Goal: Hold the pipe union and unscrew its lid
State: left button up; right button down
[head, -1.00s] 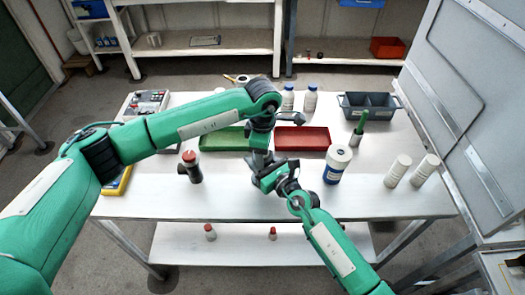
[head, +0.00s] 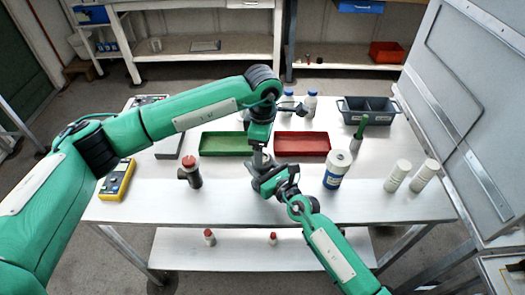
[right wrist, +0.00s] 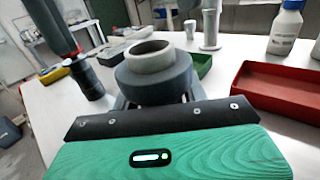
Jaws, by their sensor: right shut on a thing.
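The pipe union shows in the right wrist view as a dark grey collar (right wrist: 155,78) with a paler open ring on its top. My right gripper (head: 265,183) is shut on it above the front middle of the table. In the head view the union (head: 261,160) is a small grey shape, partly covered by the grippers. My left gripper (head: 260,140) is just above it, pointing down. Its fingers are too small and hidden to tell whether they are open or touching the union.
A green tray (head: 226,153) and a red tray (head: 325,143) lie behind the grippers. The table front is mostly clear.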

jog(key=c, duration=0.7)
grip_release()
jog(key=shift+s, duration=0.1)
